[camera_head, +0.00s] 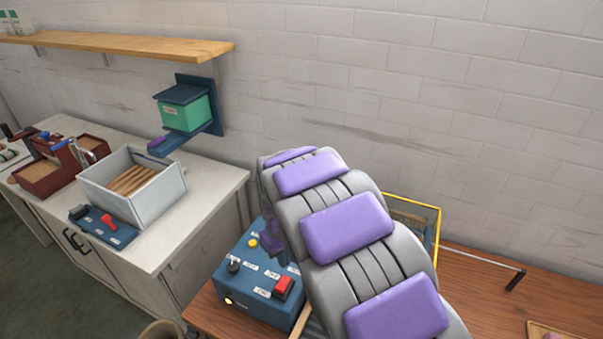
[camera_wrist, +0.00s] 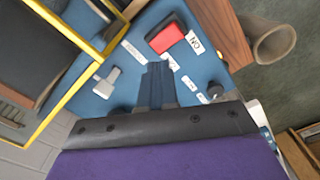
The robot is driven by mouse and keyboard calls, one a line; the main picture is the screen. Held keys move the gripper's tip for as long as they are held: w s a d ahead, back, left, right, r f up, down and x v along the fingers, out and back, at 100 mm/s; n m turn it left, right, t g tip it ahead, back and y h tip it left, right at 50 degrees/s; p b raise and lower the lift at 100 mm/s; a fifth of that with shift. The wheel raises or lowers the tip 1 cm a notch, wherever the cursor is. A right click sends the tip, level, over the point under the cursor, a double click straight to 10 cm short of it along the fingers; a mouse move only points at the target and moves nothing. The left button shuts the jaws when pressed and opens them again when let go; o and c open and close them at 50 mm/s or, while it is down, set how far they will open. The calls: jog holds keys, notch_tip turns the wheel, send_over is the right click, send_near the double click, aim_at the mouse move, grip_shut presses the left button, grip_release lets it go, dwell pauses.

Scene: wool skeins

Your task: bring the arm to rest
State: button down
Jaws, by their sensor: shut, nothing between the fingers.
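My arm (camera_head: 347,228), grey with purple pads, rises in the head view and bends over the wooden bench. My gripper (camera_wrist: 156,68) shows in the wrist view with its dark fingers together and nothing between them. It points over the blue control box (camera_head: 240,290), which has a red switch (camera_head: 283,287); the switch also shows in the wrist view (camera_wrist: 167,38). In the head view the arm hides most of the gripper. I cannot tell the exact gap between the fingertips and the box.
A yellow-edged frame (camera_head: 437,240) stands behind the arm on the wooden bench (camera_head: 480,285). A grey bin (camera_head: 158,198) with brown sticks sits on the left counter (camera_head: 205,190). A shelf (camera_head: 130,45) and a green box (camera_head: 190,112) are on the wall.

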jog(key=s+d+r+m, duration=0.2)
jog(key=s+d+r, duration=0.25)
jog(key=d, duration=0.35)
jog(key=s+d+r+m, duration=0.2)
jog(key=s+d+r, duration=0.2)
jog(key=s+d, duration=0.25)
jog(key=s+d+r+m+g, duration=0.1)
jog(key=s+d, duration=0.3)
jog(key=s, duration=0.6)
jog(key=s+d+r+m, duration=0.1)
jog(key=s+d+m, duration=0.2)
jog(key=s, duration=0.7)
jog(key=shift+s+d+r+g, duration=0.15)
jog(key=shift+s+d+g, duration=0.25)
jog(key=shift+d, duration=0.6)
